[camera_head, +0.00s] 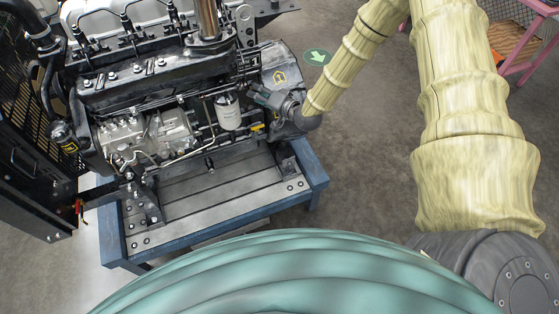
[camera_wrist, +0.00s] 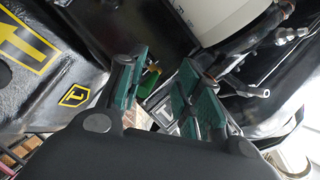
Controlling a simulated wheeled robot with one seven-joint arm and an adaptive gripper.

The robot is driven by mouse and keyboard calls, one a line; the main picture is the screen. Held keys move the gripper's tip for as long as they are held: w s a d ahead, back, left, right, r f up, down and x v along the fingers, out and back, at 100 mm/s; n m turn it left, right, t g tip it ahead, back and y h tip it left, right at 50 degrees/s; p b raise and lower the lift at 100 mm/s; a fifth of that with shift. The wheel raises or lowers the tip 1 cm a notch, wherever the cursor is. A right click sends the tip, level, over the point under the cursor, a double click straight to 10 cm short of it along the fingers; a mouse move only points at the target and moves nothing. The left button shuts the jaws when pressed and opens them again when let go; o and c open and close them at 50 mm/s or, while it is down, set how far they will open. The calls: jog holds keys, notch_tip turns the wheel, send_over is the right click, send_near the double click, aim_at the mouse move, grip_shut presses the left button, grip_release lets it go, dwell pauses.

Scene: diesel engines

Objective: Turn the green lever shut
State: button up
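My gripper (camera_wrist: 160,88) is open in the wrist view, with its two teal-padded fingers apart. A small green piece (camera_wrist: 148,84), which looks like the green lever, shows in the gap between the fingers, nearer the left one. A small yellow part sits at its upper end. I cannot tell how far beyond the fingertips the lever lies, and no contact is clear. In the head view my gripper (camera_head: 268,98) is at the right end of the diesel engine (camera_head: 150,85); the green lever cannot be made out there.
A white filter (camera_head: 229,112) hangs on the engine close to my gripper, with a yellow-handled part (camera_head: 257,128) just below. The engine's blue-framed stand (camera_head: 220,220) is below. Metal pipes (camera_wrist: 262,35) crowd the right of the fingers. Open floor (camera_head: 360,150) lies right of the stand.

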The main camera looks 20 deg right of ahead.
jog(key=b+v, duration=0.4)
jog(key=v, duration=0.6)
jog(key=s+a+f+n+g+b, duration=0.1)
jog(key=s+a+f+g+b, duration=0.1)
jog(key=s+f, duration=0.3)
jog(key=s+a+f+n+g+h+b, duration=0.1)
jog(key=s+f, duration=0.5)
jog(key=f, duration=0.6)
jog(key=shift+a+g+h+b, duration=0.3)
jog(key=shift+a+g+b, duration=0.1)
jog(key=shift+a+g, duration=0.6)
jog(key=shift+w+d, duration=0.1)
jog(key=shift+d, duration=0.05)
jog(key=w+d+r+n+t+y+b, duration=0.2)
jog(key=w+d+r+t+b, duration=0.15)
jog(key=w+r, duration=0.3)
jog(key=w+d+r+n+t+y+b, duration=0.25)
jog(key=w+d+r+b, duration=0.2)
jog(key=r, duration=0.35)
jog(key=shift+m+t+h, duration=0.3)
jog(key=shift+m+h, duration=0.05)
jog(key=shift+m, duration=0.1)
jog(key=p+x, duration=0.3)
jog(key=x, duration=0.8)
jog(key=shift+w+a, duration=0.15)
jog(key=shift+a, duration=0.15)
grip_shut()
